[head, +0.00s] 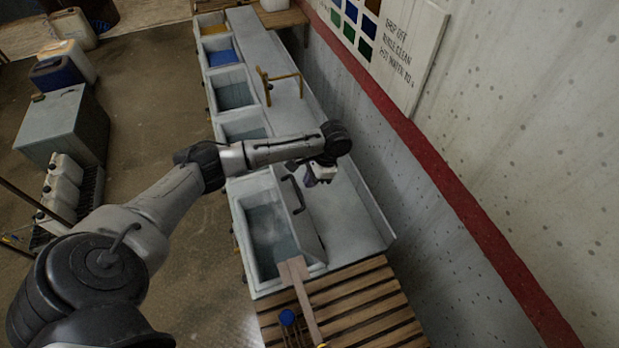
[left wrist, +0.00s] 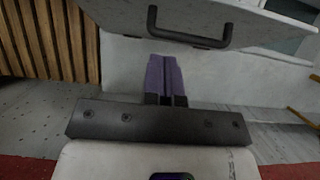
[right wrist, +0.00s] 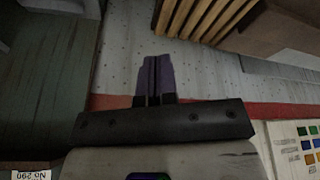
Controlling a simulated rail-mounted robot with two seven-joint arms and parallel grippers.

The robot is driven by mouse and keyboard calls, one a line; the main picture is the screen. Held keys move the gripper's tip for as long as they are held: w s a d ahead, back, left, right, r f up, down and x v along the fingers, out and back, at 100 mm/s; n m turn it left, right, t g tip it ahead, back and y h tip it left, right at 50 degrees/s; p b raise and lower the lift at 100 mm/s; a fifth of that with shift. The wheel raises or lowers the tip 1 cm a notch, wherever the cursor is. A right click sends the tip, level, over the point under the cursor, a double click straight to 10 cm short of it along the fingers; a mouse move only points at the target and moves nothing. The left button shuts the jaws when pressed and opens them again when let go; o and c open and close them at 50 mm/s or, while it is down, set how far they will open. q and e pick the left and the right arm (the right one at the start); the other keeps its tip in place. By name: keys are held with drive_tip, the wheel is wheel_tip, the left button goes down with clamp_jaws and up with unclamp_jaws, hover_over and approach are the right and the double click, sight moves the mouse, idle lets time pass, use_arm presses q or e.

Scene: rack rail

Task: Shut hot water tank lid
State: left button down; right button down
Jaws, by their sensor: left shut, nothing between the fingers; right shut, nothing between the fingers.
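The nearest tank in the row (head: 241,252) is open and holds greyish water. Its grey lid (head: 309,233) stands raised and tilted along the tank's right side, with a dark bar handle (head: 290,191). My left gripper (head: 317,180) is over the flat top right of the lid. In the left wrist view, my left gripper's purple fingers (left wrist: 165,78) are shut and empty, pointing toward the lid (left wrist: 262,22) and its black handle (left wrist: 190,40), apart from it. My right gripper (right wrist: 154,80) shows only in the right wrist view, shut and empty, with pale speckled wall beyond.
More tanks (head: 235,90) run away from me, one with a brass-coloured pipe frame (head: 282,83) beside it. A slatted wooden bench (head: 365,310) with a wooden paddle (head: 304,305) adjoins the near end. A wall with a red band (head: 440,180) bounds the right; open floor lies left.

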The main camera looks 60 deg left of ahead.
sight(288, 206)
use_arm(q)
drive_tip(key=p+x, duration=0.1)
drive_tip(key=x, duration=0.5)
drive_tip(key=shift+s+f, duration=0.15)
drive_tip(key=shift+s+a+f+p, duration=0.2)
drive_tip(key=shift+s+f+p, duration=0.05)
drive_tip(key=shift+s, duration=0.35)
drive_tip(key=shift+s+a+f+p, duration=0.15)
drive_tip(key=shift+s+f+p, duration=0.1)
drive_tip(key=shift+s, duration=0.3)
drive_tip(key=shift+s+a+f+p, duration=0.2)
drive_tip(key=shift+s+f+p, duration=0.1)
drive_tip(key=shift+s, duration=0.3)
